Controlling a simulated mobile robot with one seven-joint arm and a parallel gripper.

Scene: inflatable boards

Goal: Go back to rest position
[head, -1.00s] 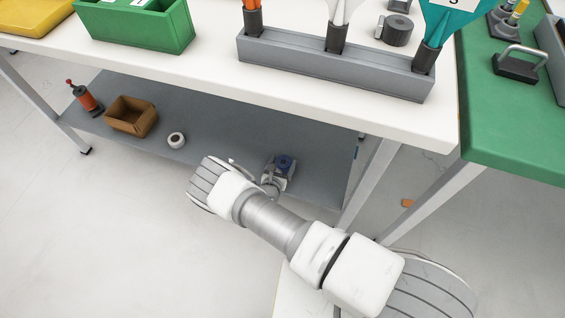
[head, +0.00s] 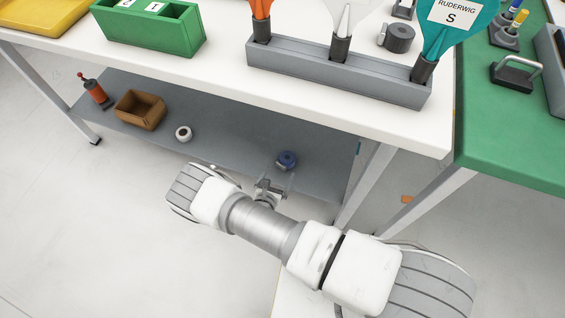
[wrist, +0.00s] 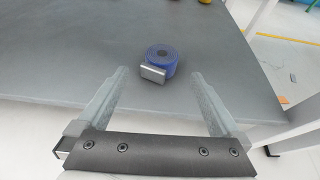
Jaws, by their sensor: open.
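My gripper (head: 272,187) is in front of the grey lower shelf, its fingers apart. In the wrist view my gripper (wrist: 158,92) is open and empty, with both fingers pointing over the shelf. A rolled blue strap with a metal buckle (wrist: 161,60) lies on the shelf beyond the fingertips, apart from them. In the head view the blue roll (head: 286,160) sits toward the right end of the shelf. My arm's links hide part of the shelf's front edge.
The grey lower shelf (head: 235,140) also holds a brown box (head: 140,110), a white roll (head: 184,133) and a red and black pump-like item (head: 95,92). The white tabletop (head: 215,68) is above it. Metal table legs (head: 365,185) stand at right. The floor at left is free.

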